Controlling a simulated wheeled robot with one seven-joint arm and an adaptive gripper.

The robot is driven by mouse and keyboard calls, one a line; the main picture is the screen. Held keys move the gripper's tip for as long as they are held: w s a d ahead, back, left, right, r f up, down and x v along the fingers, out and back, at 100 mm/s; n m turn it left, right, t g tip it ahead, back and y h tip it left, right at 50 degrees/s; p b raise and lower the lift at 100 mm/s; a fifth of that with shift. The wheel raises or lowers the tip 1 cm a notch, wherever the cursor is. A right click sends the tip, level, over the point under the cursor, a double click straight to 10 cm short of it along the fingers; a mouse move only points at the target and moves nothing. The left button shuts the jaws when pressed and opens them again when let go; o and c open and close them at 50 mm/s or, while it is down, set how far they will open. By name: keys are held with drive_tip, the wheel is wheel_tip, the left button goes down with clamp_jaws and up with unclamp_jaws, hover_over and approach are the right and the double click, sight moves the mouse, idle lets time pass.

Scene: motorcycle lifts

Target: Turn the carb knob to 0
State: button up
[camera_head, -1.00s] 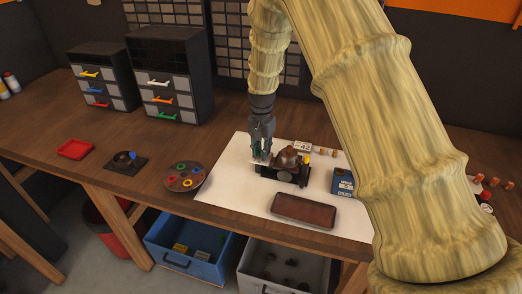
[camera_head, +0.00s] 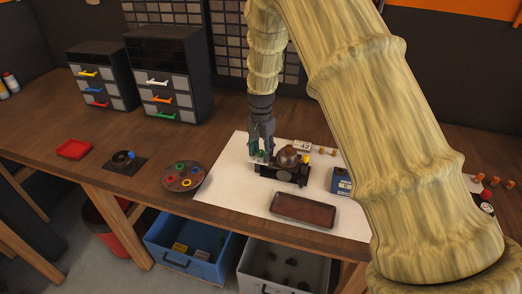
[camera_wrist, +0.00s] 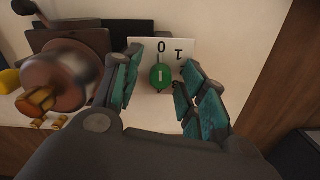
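The carb knob (camera_wrist: 161,76) is green with a white mark and sits on a white plate (camera_wrist: 185,48) marked 0 and 1. In the wrist view its white mark lines up with the line at 0. The knob also shows small in the head view (camera_head: 261,154), on the dark carburetor body (camera_head: 281,173) with a brown dome. My gripper (camera_wrist: 160,92) is open over the knob, with teal-padded fingers on either side. Gaps show between the fingers and the knob.
The carburetor stands on a white mat (camera_head: 233,185). A brown tray (camera_head: 303,210) lies in front and a blue box (camera_head: 341,182) stands to the right. A round palette (camera_head: 186,177) and a red tray (camera_head: 73,149) are to the left.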

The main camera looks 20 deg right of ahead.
sight(261, 151)
drive_tip(key=shift+r, duration=0.2)
wheel_tip(261, 151, up, 12)
drive_tip(key=shift+f, duration=0.15)
idle(0.4)
